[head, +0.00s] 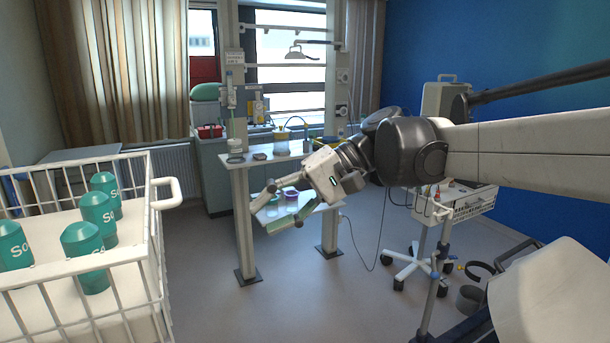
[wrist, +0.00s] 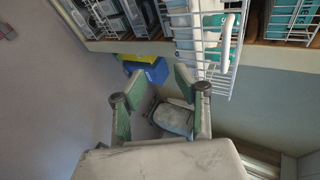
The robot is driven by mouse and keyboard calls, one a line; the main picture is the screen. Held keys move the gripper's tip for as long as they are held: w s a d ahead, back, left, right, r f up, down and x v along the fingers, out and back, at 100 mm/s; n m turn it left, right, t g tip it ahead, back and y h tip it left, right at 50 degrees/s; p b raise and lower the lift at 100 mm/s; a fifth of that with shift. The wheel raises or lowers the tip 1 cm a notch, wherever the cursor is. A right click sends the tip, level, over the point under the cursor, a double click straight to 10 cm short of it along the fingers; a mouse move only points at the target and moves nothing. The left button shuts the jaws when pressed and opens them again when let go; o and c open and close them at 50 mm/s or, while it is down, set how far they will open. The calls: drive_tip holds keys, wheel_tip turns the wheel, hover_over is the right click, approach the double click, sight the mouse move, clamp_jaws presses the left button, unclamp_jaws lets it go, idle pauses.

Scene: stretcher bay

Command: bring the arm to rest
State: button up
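My gripper (head: 261,218) hangs at the end of my outstretched arm in the middle of the head view, pointing down and to the left. Its two fingers are spread apart with nothing between them. In the wrist view the gripper (wrist: 159,83) also shows open, with green pads on both fingers. A grey object (wrist: 175,118) shows beyond and between the fingers, apart from them.
A white wire-sided cart (head: 150,225) with several teal bottles (head: 98,218) stands at left. A shelf stand (head: 243,225) is behind the gripper. A wheeled stand with a basket (head: 462,205) is at right. Open floor (head: 300,300) lies in front.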

drive_tip(key=s+d+f+m+t+h+b, duration=0.1)
drive_tip(key=s+d+f+t+h, duration=0.4)
drive_tip(key=d+f, duration=0.6)
drive_tip(key=s+d+f+m+t+h+b, duration=0.1)
drive_tip(key=s+d+f+t+h+b, duration=0.2)
drive_tip(key=d+f, duration=0.9)
drive_tip(key=s+d+t+h, duration=0.1)
drive_tip(key=s+d+h, duration=0.2)
drive_tip(key=s, duration=0.2)
drive_tip(key=shift+s+d+m+t+b, duration=0.2)
drive_tip(key=shift+m+t+b, duration=0.1)
drive_tip(key=shift+t+b, duration=0.1)
